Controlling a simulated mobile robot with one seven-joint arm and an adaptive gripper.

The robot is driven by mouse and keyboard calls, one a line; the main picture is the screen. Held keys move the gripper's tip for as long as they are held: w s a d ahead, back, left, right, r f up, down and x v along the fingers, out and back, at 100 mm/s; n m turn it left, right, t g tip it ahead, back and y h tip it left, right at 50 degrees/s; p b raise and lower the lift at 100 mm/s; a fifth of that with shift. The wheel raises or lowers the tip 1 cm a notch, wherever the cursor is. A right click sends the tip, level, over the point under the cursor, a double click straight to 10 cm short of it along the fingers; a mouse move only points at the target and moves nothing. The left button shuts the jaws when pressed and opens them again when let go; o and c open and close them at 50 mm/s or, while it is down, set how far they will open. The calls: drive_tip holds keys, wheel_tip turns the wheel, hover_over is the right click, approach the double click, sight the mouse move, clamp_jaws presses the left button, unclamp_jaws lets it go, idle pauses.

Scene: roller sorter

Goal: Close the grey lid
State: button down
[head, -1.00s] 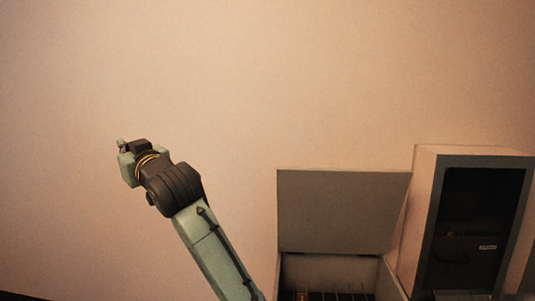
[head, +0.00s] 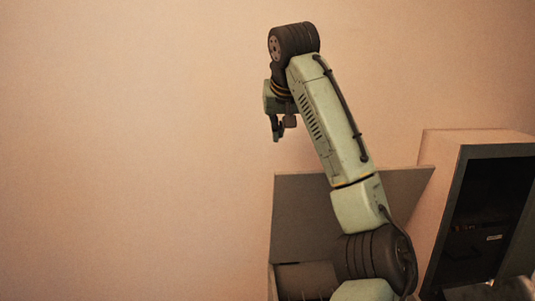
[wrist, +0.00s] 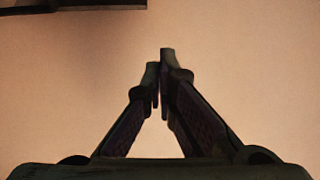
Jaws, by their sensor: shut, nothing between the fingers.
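The grey lid (head: 300,215) stands raised, nearly upright, at the back of its box in the head view. My arm crosses in front of the lid and hides its middle and much of the box (head: 271,284). My gripper (head: 276,137) hangs pointing down, above and clear of the lid's upper left edge. In the wrist view my gripper (wrist: 160,58) has its fingertips together with nothing between them.
A cabinet (head: 455,170) with a dark open front stands right of the lid, close to its edge. A plain wall (head: 120,130) fills the back. The space left of the lid looks clear. A dark edge (wrist: 75,5) shows at the wrist view's top left.

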drive_tip(key=w+f+p, duration=0.1)
drive_tip(key=f, duration=0.1)
drive_tip(key=w+f+p, duration=0.1)
drive_tip(key=f, duration=0.2)
drive_tip(key=w+d+f+p, duration=0.1)
drive_tip(key=f, duration=0.2)
drive_tip(key=shift+f, duration=0.25)
drive_tip(key=shift+s+f, duration=0.25)
drive_tip(key=shift+s, duration=0.25)
drive_tip(key=shift+s+f, duration=0.1)
drive_tip(key=shift+f, duration=0.05)
